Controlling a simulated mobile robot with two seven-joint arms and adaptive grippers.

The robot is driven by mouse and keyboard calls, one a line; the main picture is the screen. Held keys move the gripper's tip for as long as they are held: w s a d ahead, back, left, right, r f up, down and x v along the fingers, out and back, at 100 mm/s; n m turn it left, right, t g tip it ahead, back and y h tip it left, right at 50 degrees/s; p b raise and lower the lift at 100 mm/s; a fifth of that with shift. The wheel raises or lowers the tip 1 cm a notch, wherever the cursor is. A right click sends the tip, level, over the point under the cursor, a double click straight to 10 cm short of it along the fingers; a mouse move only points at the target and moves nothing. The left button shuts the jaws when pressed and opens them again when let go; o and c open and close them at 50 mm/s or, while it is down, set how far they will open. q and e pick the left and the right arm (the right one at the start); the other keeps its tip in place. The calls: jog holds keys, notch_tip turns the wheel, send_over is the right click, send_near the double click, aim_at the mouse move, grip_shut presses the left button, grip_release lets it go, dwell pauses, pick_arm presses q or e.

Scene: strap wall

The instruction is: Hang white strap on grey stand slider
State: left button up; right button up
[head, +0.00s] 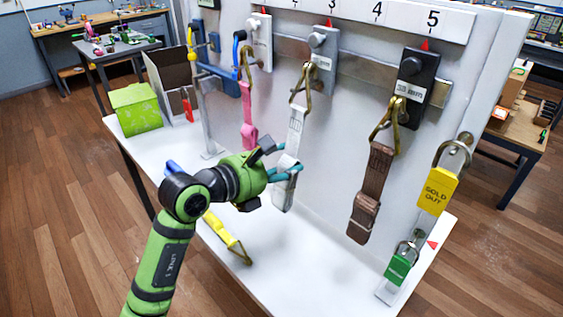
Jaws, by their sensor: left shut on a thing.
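The white strap (295,130) hangs down the wall, its brass hook (303,84) at the top. The grey stand slider (323,60) is a block on the wall rail below number 3. The hook's upper end meets the slider's lower left edge in the picture; I cannot tell whether it is hooked on. My left gripper (285,173) is shut on the strap's lower part, by its buckle. The fingers hide part of the strap there. My right gripper is not in view.
A pink strap (248,108) hangs left, a brown strap (369,190) hangs right under a black slider (412,85). A yellow strap (229,238) lies on the white shelf (310,265). Yellow (438,190) and green (398,268) padlocks are at right. A green box (136,108) stands left.

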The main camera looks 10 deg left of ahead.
pick_arm(q)
jog(key=o, duration=1.4)
